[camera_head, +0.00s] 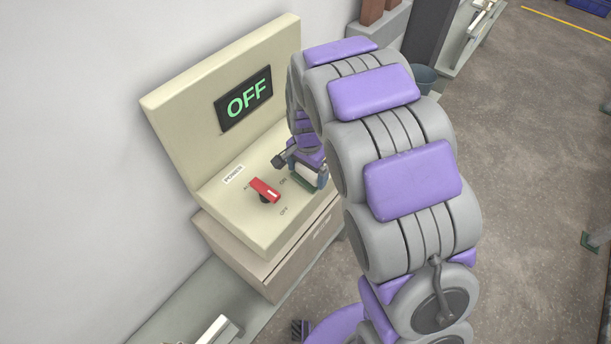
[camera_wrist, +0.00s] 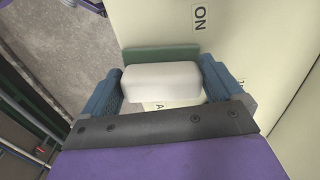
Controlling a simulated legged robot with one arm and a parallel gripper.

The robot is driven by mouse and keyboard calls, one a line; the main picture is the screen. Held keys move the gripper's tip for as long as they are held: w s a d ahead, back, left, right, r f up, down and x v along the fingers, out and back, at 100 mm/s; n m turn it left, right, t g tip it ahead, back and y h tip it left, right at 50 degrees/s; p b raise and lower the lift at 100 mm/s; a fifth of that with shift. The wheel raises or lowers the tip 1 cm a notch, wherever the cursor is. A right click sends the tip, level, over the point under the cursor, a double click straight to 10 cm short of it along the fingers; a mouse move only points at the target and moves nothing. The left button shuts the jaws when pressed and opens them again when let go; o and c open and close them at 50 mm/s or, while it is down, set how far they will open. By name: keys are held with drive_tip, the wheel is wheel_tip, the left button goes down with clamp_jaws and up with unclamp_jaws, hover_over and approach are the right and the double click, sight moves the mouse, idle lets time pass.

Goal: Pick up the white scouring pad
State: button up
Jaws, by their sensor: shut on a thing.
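The white scouring pad (camera_wrist: 161,82) is a pale block with a green layer along its far side. It sits between the two blue fingers of my gripper (camera_wrist: 160,88) in the wrist view. The fingers are shut on its two ends. In the head view my gripper (camera_head: 303,172) is small and partly hidden by my arm. It is just right of the red switch, over the front right part of the cream control box, with the pad (camera_head: 309,174) in it. I cannot tell whether the pad touches the box.
The cream control box (camera_head: 215,190) has a red rotary switch (camera_head: 265,189), POWER and ON/OFF labels, and a display (camera_head: 244,98) reading OFF. It stands on a drawer cabinet (camera_head: 240,255) against the wall. A grey bucket (camera_head: 425,78) stands behind my arm. Open floor (camera_head: 530,150) lies right.

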sight(307, 170)
drive_tip(key=shift+d, duration=0.9)
drive_tip(key=shift+c, duration=0.7)
drive_tip(key=shift+a+r, duration=0.25)
drive_tip(key=r, duration=0.1)
drive_tip(key=a+r+p, duration=0.1)
drive_tip(key=r, duration=0.1)
drive_tip(key=shift+a, duration=0.2)
drive_tip(key=s+d+r+p, duration=0.1)
drive_tip(key=s+d, duration=0.9)
drive_tip(key=s, duration=0.3)
drive_tip(key=shift+s+r, duration=0.15)
drive_tip(key=shift+r, duration=0.15)
